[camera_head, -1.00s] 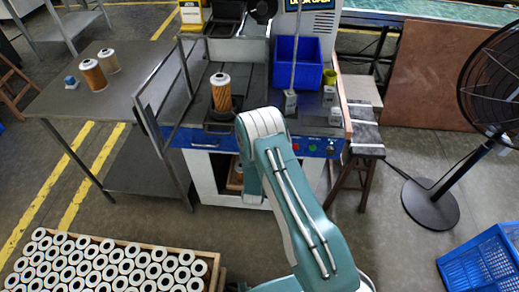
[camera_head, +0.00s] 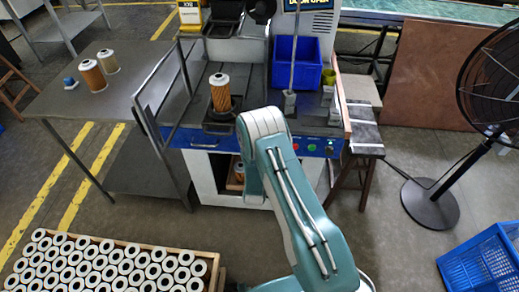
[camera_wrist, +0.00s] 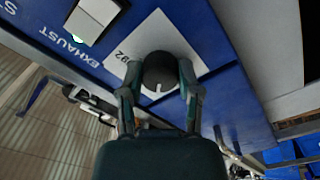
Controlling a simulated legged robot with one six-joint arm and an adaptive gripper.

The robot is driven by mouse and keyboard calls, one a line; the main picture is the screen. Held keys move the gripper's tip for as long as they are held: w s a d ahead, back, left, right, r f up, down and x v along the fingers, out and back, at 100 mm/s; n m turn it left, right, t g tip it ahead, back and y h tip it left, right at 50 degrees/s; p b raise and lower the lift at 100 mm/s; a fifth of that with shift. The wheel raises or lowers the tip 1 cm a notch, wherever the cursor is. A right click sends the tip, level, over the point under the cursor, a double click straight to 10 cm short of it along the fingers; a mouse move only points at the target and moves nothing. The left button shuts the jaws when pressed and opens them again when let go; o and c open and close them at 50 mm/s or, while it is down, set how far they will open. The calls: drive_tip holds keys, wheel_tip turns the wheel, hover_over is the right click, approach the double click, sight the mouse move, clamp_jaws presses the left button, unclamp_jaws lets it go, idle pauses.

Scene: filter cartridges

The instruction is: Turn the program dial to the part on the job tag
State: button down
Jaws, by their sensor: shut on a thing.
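In the wrist view the program dial (camera_wrist: 160,72) is a round black knob with a white pointer line on its lower face. It sits on a white plate (camera_wrist: 135,42) on a blue panel, and the number 92 is printed at the plate's left. My gripper (camera_wrist: 158,82) has a finger on each side of the dial and is shut on it. In the head view the dial and my fingertips are hidden behind my arm. A yellow-framed sign (camera_head: 190,13) stands at the back of the machine; its small letters look like K92 but are not certain.
An orange filter cartridge (camera_head: 221,92) stands upright on the machine. A blue bin (camera_head: 298,63) is behind my arm. A crate of cartridges (camera_head: 105,243) is at lower left, a fan (camera_head: 432,203) at right. A white switch (camera_wrist: 96,18) marked EXHAUST is beside the plate.

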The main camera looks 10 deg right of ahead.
drive_tip(key=shift+a+n, duration=0.15)
drive_tip(key=shift+n, duration=1.55)
drive_tip(key=shift+c, duration=1.5)
unclamp_jaws()
drive_tip(key=shift+w+f, duration=0.1)
drive_tip(key=shift+a, duration=0.1)
drive_tip(key=v, duration=1.2)
